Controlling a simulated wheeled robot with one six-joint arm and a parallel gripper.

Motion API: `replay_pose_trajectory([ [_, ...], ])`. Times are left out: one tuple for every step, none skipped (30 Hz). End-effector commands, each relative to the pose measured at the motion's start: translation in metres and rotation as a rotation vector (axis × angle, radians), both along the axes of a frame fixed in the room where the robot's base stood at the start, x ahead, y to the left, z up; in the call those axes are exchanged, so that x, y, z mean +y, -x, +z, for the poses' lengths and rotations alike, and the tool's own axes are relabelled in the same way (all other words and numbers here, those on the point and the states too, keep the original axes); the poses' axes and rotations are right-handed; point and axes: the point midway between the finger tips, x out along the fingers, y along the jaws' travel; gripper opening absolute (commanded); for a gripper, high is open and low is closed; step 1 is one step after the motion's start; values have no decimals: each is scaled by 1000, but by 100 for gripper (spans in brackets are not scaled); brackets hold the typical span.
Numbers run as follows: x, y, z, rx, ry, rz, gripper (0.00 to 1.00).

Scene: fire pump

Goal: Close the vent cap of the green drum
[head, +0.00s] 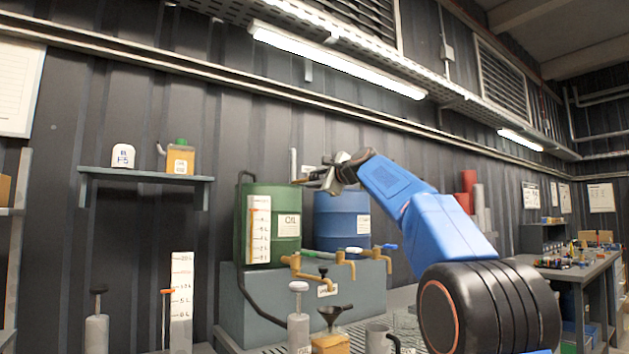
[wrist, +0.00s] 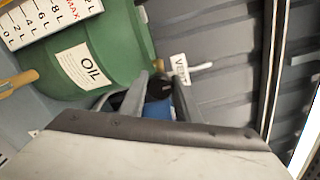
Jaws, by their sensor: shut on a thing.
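The green drum (head: 287,200) stands on a grey stand with a level scale and an OIL label on its front. It fills the upper left of the wrist view (wrist: 115,30). My gripper (head: 308,182) reaches in from the right at the drum's top right edge. In the wrist view the fingers (wrist: 163,88) are closed around a dark round cap (wrist: 160,90), which looks like the vent cap. A white VENT tag (wrist: 180,68) hangs just beyond it. The fingers hide part of the cap, and its seating cannot be seen.
A blue drum (head: 340,220) stands right beside the green one, under my arm. Brass taps (head: 305,267) stick out at the front of the stand (head: 262,315). A shelf (head: 145,175) is on the left wall.

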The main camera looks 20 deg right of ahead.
Motion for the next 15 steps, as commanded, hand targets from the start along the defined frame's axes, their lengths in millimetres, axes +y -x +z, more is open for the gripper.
replay_pose_trajectory([
  [-1, -1, -1, 6, -13, 0, 7],
  [-1, -1, -1, 8, -21, 0, 7],
  [-1, -1, -2, 10, -30, 0, 7],
  [-1, -1, -2, 12, -35, 0, 7],
  [-1, -1, -2, 13, -39, 0, 7],
  [-1, -1, -2, 14, -44, 0, 7],
  [-1, -1, -2, 16, -47, 0, 7],
  [-1, -1, -2, 16, -49, 0, 7],
  [-1, -1, -2, 17, -52, 0, 7],
  [-1, -1, -2, 18, -53, 0, 7],
  [-1, -1, -2, 18, -54, 0, 7],
  [-1, -1, -2, 18, -55, 0, 7],
  [-1, -1, -2, 18, -55, 0, 7],
  [-1, -1, -2, 18, -55, 0, 7],
  [-1, -1, -2, 18, -54, 0, 7],
])
